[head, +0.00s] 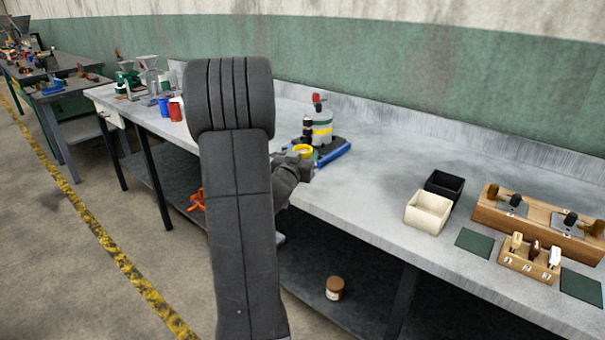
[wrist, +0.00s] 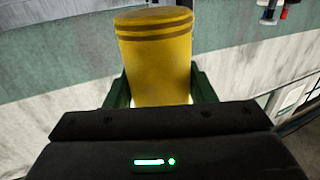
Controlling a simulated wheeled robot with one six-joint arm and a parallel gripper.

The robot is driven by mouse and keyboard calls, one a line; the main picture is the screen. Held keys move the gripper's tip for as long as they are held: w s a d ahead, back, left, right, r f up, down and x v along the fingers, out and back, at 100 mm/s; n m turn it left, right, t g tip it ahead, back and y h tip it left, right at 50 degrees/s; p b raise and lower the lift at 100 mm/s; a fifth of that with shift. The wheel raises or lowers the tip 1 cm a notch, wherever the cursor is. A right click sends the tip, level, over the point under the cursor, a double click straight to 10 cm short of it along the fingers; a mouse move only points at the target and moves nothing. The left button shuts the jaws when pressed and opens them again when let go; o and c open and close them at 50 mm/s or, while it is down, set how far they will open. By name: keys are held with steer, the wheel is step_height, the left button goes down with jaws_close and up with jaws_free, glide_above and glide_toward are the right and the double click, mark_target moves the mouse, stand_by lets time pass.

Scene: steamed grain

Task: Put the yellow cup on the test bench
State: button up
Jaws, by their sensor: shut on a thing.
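The yellow cup (wrist: 155,62) is between the green fingers of my gripper (wrist: 158,98), which is shut on it, in the wrist view. It has brown bands near its upper end in that picture. In the head view the cup (head: 303,150) shows small beyond my arm, beside my gripper (head: 302,160), and appears in front of a device on the bench. A long grey bench (head: 370,185) runs along the wall. I cannot tell the cup's exact height over the bench, and my arm hides part of the bench.
Red (head: 176,109) and blue (head: 164,106) cups stand left. Black (head: 445,185) and cream (head: 427,212) bins and wooden blocks (head: 530,258) are right. Bare bench lies between device and bins.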

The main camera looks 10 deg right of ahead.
steer(key=shift+f+b, duration=0.35)
steer(key=shift+f, duration=1.8)
steer(key=shift+f, duration=0.2)
steer(key=o, duration=1.1)
